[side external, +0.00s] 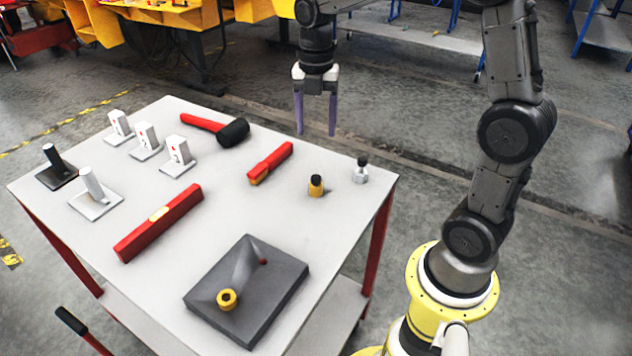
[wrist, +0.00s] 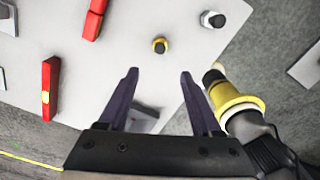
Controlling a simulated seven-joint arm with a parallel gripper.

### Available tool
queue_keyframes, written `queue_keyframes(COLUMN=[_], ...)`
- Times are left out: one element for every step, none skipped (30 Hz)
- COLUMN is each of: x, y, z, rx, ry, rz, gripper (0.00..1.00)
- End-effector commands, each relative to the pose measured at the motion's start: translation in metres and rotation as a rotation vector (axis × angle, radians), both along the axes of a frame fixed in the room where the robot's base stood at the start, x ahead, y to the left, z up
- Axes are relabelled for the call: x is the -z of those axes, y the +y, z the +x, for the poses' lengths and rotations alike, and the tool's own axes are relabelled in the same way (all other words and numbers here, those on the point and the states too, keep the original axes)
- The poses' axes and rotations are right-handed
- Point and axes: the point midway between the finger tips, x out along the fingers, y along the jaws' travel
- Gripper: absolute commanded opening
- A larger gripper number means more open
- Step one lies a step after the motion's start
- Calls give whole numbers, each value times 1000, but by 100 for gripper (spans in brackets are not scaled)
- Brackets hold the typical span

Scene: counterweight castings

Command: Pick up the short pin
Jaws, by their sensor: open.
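I cannot tell for sure which piece is the short pin. A dark cylinder (side external: 52,156) stands on a dark square base at the table's left corner. A slightly longer-looking pale grey cylinder (side external: 92,184) stands tilted on a light square base beside it. At the right are a small yellow piece with a dark top (side external: 316,187) and a silver piece with a dark knob (side external: 361,171). In the wrist view the yellow piece (wrist: 160,46) and silver piece (wrist: 212,20) lie beyond the fingertips. My gripper (side external: 316,130) is open and empty, above the table's far edge, apart from everything.
A dark casting (side external: 203,299) with a yellow ring fills the near table corner. A red level (side external: 158,223), a red-handled mallet (side external: 232,132), a red tool (side external: 271,163) and several white blocks (side external: 147,140) stand around. The table's middle is clear.

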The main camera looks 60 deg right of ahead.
Motion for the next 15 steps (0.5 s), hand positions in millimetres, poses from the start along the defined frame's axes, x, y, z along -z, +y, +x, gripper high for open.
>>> queue_keyframes(x=[7, 11, 18, 24, 30, 38, 44, 49, 56, 61, 65, 70, 73, 75, 78], y=[-1, 0, 0, 0, 0, 0, 0, 0, 0, 0, 0, 0, 0, 0, 0], z=[-1, -1, -1, -2, -2, -2, -2, -2, -2, -2, -1, -1, -1, -1, -1], rx=[3, 3, 2, 2, 2, 2, 2, 2, 2, 2, 2, 2, 2, 2, 2], ry=[4, 5, 4, 4, 5, 5, 4, 4, 4, 5, 2, 2, 0, 0, 0], rz=[1, 1, 1, 0, 1, 1, 1, 1, 1, 1, 0, 0, 0, 0, 0], gripper=[66, 66, 66, 66, 66, 66, 66, 66, 66, 66, 66, 66, 66, 66, 66])
